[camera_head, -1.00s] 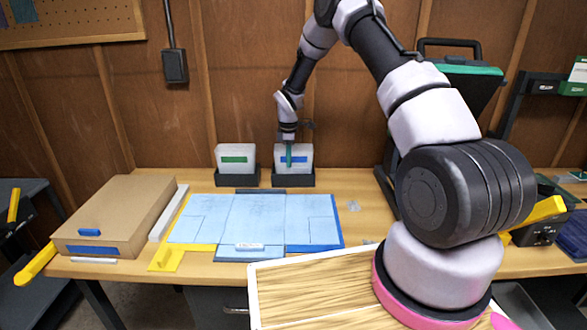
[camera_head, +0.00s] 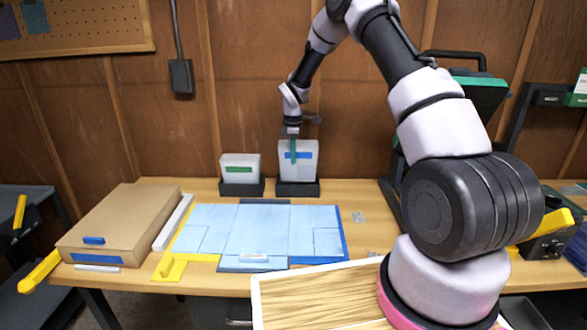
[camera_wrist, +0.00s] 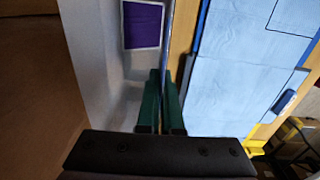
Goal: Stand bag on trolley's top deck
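A pale, translucent bag (camera_head: 298,168) with a blue label is partly raised in the right dark holder (camera_head: 297,189) on the bench. It stands upright, its lower end still at the holder. My gripper (camera_head: 293,158) has its green fingers shut on the bag's upper part. The wrist view shows the fingers (camera_wrist: 165,95) close together against the pale bag (camera_wrist: 95,65), which bears a purple-looking label. A dark two-level unit (camera_head: 35,200) at the left edge may be the trolley; only part of it shows.
A second bag (camera_head: 239,160) with a green label stands in the left holder (camera_head: 242,189). A cardboard box (camera_head: 125,220) and a blue mat (camera_head: 255,230) cover much of the bench (camera_head: 365,245). A wall panel stands close behind. Yellow bars (camera_head: 40,271) jut out at the left.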

